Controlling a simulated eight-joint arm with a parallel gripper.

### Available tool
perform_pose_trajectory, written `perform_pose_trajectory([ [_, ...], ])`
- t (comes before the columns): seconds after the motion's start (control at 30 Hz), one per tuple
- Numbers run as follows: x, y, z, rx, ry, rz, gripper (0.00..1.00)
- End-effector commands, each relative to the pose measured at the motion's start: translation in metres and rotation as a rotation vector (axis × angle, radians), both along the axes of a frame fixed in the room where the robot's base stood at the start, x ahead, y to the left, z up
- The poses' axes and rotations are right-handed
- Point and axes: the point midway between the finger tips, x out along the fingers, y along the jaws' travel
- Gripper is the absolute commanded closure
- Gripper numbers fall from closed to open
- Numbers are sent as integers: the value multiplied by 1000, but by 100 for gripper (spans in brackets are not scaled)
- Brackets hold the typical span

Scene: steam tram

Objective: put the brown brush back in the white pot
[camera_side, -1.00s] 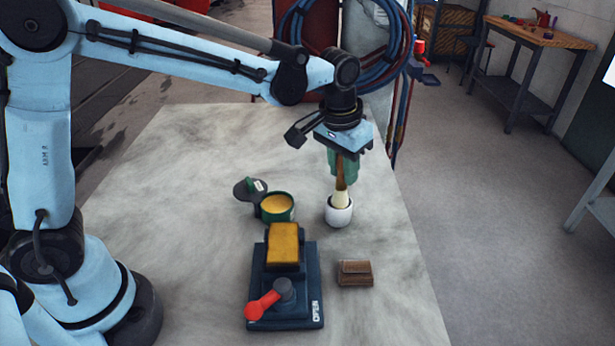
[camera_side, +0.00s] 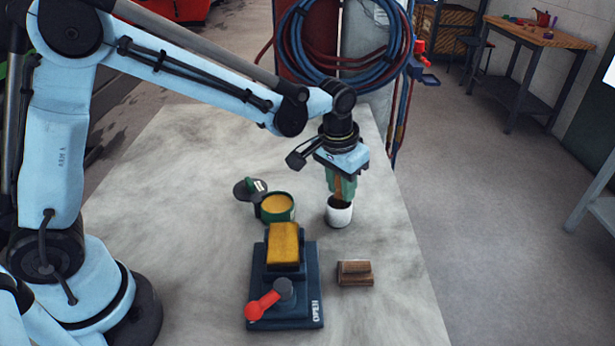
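The white pot (camera_side: 340,216) stands upright on the pale table, right of the middle. The brown brush (camera_side: 338,186) is between the green fingers of my gripper (camera_side: 341,194), roughly upright over the pot. Only a strip of its brown handle shows; its pale bristle end is out of sight, apparently down inside the pot. The fingertips are right at the pot's dark opening. The fingers appear closed on the brush handle, though they cover most of it.
A green tin of yellow stuff (camera_side: 277,207) stands left of the pot, with a dark lid (camera_side: 247,190) beside it. A dark blue device with a red lever (camera_side: 262,305) and yellow top is in front. A small brown block (camera_side: 355,273) lies to its right. The table's right edge is near.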

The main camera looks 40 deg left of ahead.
Motion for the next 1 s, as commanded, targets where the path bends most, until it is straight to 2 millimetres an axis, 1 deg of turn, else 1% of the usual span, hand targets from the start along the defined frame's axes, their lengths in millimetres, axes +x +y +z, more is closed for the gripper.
perform_pose_trajectory([
  [0.03, 0, 0, 0, 0, 0, 0, 63],
  [0.13, 0, 0, 0, 0, 0, 0, 48],
  [0.4, 0, 0, 1, 0, 0, 0, 48],
  [0.53, 0, 0, 7, 0, 0, 0, 48],
  [0.67, -4, 0, 25, 0, 0, 0, 48],
  [1.0, -14, -1, 88, 0, 0, 0, 48],
])
